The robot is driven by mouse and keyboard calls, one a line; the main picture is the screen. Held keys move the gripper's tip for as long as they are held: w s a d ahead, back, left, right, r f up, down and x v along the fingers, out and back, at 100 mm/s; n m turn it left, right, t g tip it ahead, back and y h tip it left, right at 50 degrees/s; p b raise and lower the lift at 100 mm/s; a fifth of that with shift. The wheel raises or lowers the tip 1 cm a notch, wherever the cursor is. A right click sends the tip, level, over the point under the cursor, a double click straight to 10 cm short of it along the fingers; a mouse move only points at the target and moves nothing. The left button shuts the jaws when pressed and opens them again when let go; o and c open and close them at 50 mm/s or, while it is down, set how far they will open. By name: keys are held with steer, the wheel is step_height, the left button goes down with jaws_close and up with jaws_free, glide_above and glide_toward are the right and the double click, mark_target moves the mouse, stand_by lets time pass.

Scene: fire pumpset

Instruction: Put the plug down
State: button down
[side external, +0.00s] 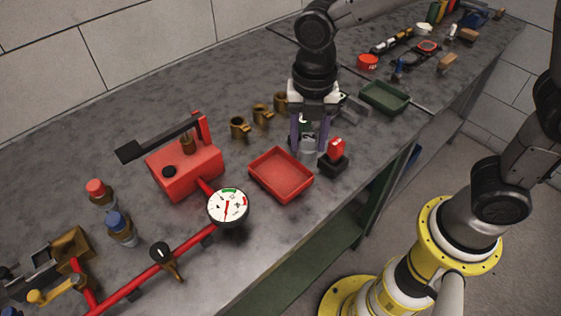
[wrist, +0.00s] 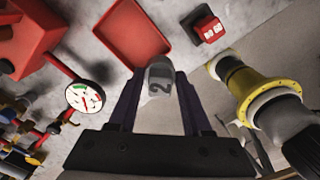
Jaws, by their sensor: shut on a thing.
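A grey plug (side external: 308,149) sits between the fingers of my gripper (side external: 308,138), which is shut on it. In the wrist view the plug (wrist: 160,84) points away from the palm and shows a dark "2" on its side. My gripper (wrist: 160,100) points down at the bench, just right of the red tray in the side view. I cannot tell whether the plug's lower end touches the bench top.
The shallow red tray (side external: 262,182) looks empty. A red block on a black base (side external: 333,157) stands close right of the plug. Brass fittings (side external: 261,115) stand behind. A red pump box (side external: 185,170) and gauge (side external: 228,207) are left. A green tray (side external: 384,97) lies beyond.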

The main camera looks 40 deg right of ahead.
steer(key=w+f, duration=0.1)
steer(key=f, duration=0.1)
steer(key=w+a+f, duration=0.1)
steer(key=w+f, duration=0.1)
steer(key=w+a+f, duration=0.1)
steer(key=w, duration=0.1)
steer(key=shift+a+f, duration=0.1)
steer(key=shift+f, duration=0.3)
steer(key=shift+w+f, duration=0.1)
steer(key=shift+f, duration=1.6)
steer(key=shift+f, duration=0.1)
steer(key=shift+c, duration=1.7)
jaws_free()
steer(key=shift+f, duration=0.1)
